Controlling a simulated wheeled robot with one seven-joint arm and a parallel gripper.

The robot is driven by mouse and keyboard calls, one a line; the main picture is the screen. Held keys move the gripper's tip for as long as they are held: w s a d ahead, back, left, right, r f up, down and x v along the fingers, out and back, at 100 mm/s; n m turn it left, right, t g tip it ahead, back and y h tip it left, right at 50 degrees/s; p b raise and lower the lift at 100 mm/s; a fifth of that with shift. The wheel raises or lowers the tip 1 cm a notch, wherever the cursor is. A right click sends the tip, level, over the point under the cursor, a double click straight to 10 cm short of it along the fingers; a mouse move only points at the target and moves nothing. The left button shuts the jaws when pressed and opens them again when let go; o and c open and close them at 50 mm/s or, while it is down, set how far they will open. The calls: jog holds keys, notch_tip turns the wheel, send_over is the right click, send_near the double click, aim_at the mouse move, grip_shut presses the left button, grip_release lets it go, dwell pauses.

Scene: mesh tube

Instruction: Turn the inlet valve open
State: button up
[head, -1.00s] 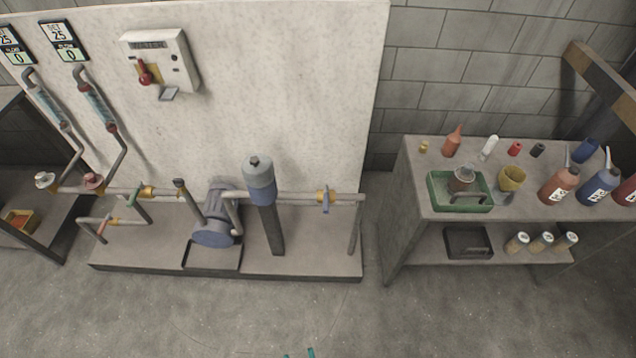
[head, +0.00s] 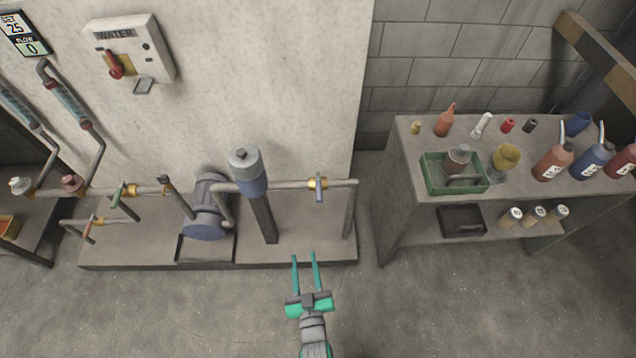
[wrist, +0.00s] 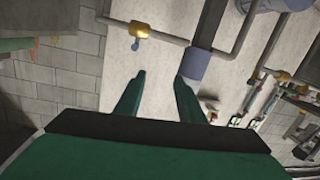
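Several valves sit on the pipework, and I cannot read a label that tells which is the inlet. A brass valve with a blue handle (head: 318,187) is on the pipe right of the filter; it also shows in the wrist view (wrist: 138,31), upper left of my fingers. A green-handled valve (head: 117,194) is on the pipe left of the pump.
The blue-grey filter (head: 246,172) and pump (head: 208,205) stand on the skid (head: 320,247). A WATER switch box (head: 130,50) is on the panel. A bench (head: 405,172) with bottles and a green tray (head: 440,178) stands right. The floor in front is clear.

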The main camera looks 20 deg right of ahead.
jog(key=h, duration=0.2)
send_near(318, 181)
jog(key=shift+t, duration=0.3)
jog(key=x, duration=0.3)
jog(key=f+x, duration=0.1)
jog(key=x, duration=0.6)
jog(key=shift+f, duration=0.25)
jog(key=shift+d, duration=0.1)
grip_shut()
